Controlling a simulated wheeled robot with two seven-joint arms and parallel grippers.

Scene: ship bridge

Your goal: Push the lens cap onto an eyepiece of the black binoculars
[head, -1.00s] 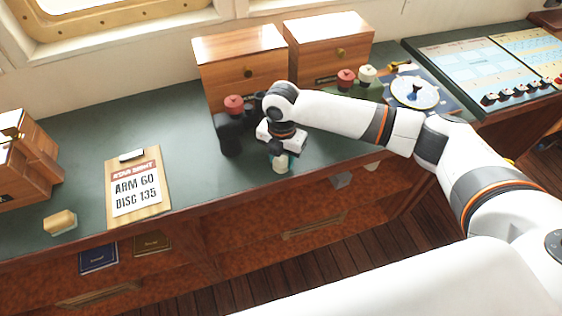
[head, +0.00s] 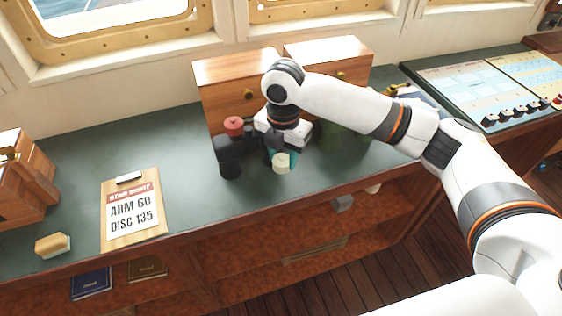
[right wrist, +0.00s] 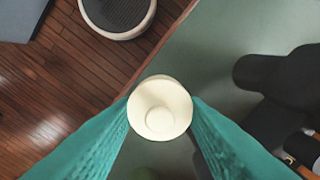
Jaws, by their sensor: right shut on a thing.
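The cream lens cap (head: 281,162), round with a raised centre, is between the teal fingers of my right gripper (head: 282,156), which is shut on it. In the right wrist view the cap (right wrist: 160,108) shows face-on between both fingertips. In the right wrist view, dark binocular parts (right wrist: 290,80) are at the right, apart from the cap. My left gripper is out of view.
Two wooden drawer boxes (head: 235,75) stand behind the binoculars. A clipboard sign (head: 132,208) and a tan block (head: 53,244) lie to the left on the desk. The front desk edge is close to the gripper. A chart panel (head: 470,90) is at the right.

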